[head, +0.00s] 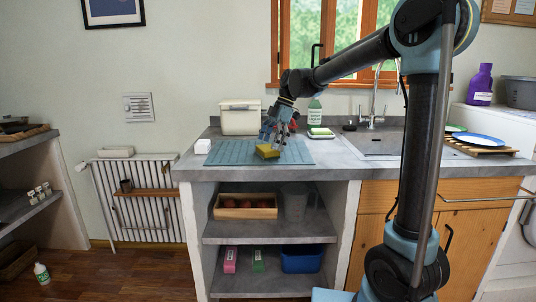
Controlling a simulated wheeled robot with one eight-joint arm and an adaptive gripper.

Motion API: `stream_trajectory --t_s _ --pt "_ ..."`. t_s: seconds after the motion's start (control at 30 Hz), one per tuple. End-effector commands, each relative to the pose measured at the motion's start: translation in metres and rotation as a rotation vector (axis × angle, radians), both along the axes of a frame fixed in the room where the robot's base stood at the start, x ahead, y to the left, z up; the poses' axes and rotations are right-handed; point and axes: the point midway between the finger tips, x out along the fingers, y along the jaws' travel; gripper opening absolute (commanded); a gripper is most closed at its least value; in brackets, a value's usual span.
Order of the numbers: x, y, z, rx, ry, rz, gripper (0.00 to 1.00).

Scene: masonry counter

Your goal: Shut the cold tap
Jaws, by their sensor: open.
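The chrome tap (371,121) stands at the back of the sink (375,143), to the right of my gripper. It is small in the view. I cannot tell its cold handle from its hot one, or whether water runs. My gripper (281,143) is open, over the blue-grey mat on the counter and well to the left of the tap. It is close above a yellow sponge (266,151); I cannot tell whether they touch. My arm reaches across in front of the window and the right part of the counter.
A cream box (240,118), a green-labelled bottle (315,109) and a green-and-white item (321,132) stand along the counter's back. The mat (230,153) lies in front. A blue plate (478,140) sits on a wooden rack right of the sink. A purple bottle (481,86) stands farther right.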

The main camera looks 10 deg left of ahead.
Motion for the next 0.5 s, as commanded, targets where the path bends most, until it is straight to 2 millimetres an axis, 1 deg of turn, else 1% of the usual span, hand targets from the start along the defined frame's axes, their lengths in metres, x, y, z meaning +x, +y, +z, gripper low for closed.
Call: stream_trajectory --t_s 0.03,0.1,0.37,0.43,0.5 --pt "-0.0014 0.0018 -0.0052 0.000 0.000 0.001 1.00" --pt "-0.0025 0.0030 -0.0094 0.000 0.000 0.001 1.00" --pt "-0.0031 0.0035 -0.0118 0.000 0.000 0.000 1.00" --pt "-0.0031 0.0035 -0.0117 0.000 0.000 0.000 0.91" --pt "-0.0031 0.0035 -0.0117 0.000 0.000 0.000 0.86"
